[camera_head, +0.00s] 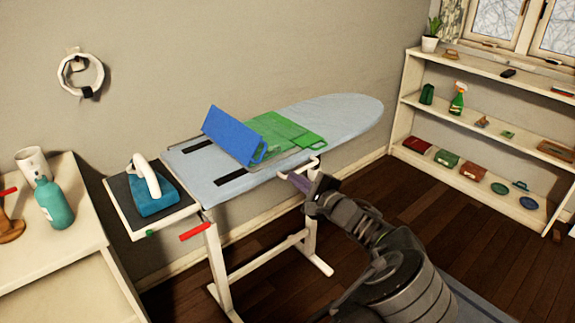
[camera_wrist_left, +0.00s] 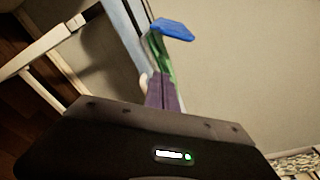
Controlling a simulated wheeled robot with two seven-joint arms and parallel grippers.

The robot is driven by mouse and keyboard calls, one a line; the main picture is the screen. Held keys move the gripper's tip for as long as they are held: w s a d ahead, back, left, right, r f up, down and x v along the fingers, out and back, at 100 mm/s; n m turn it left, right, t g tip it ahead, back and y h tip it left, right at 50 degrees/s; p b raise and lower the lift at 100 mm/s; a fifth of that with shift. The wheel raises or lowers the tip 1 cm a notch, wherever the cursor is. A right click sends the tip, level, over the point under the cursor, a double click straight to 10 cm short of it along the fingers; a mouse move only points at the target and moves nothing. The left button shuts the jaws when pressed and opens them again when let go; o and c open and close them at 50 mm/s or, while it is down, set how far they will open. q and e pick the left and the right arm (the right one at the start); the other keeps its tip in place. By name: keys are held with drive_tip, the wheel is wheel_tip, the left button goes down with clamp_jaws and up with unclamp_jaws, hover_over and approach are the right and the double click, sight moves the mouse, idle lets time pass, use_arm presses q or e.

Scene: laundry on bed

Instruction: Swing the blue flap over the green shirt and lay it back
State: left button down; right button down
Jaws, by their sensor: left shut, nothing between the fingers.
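The blue flap (camera_head: 232,135) stands tilted up on the ironing board, at the left side of the green shirt (camera_head: 275,130). Its lower edge meets the shirt, and a small blue loop shows at its near corner. The shirt lies flat on the board. In the left wrist view the blue flap (camera_wrist_left: 172,28) stands out beyond a strip of the green shirt (camera_wrist_left: 160,58). My left gripper (camera_head: 297,181) is shut and empty at the board's near edge, below and right of the flap, apart from it. Its purple fingers (camera_wrist_left: 165,92) are together. My right gripper is out of view.
The ironing board (camera_head: 345,110) is bare to the right. A white bar (camera_head: 300,172) at its near edge is close to my left gripper. An iron (camera_head: 148,190) rests on the left tray. A cabinet with a bottle (camera_head: 54,203) stands left, a shelf (camera_head: 480,130) right.

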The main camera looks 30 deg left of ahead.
use_arm(q)
drive_tip(key=shift+w+d+r+t+y, duration=0.15)
drive_tip(key=shift+r, duration=0.3)
drive_tip(key=shift+w+d+r+t+y, duration=0.1)
drive_tip(key=shift+w+r+t+y, duration=0.05)
drive_tip(key=shift+r, duration=0.25)
drive_tip(key=a+r+p, duration=0.1)
drive_tip(key=a, duration=0.8)
drive_tip(key=shift+w+a+r+p, duration=0.15)
drive_tip(key=shift+a+r+p, duration=0.05)
drive_tip(key=shift+p, duration=0.15)
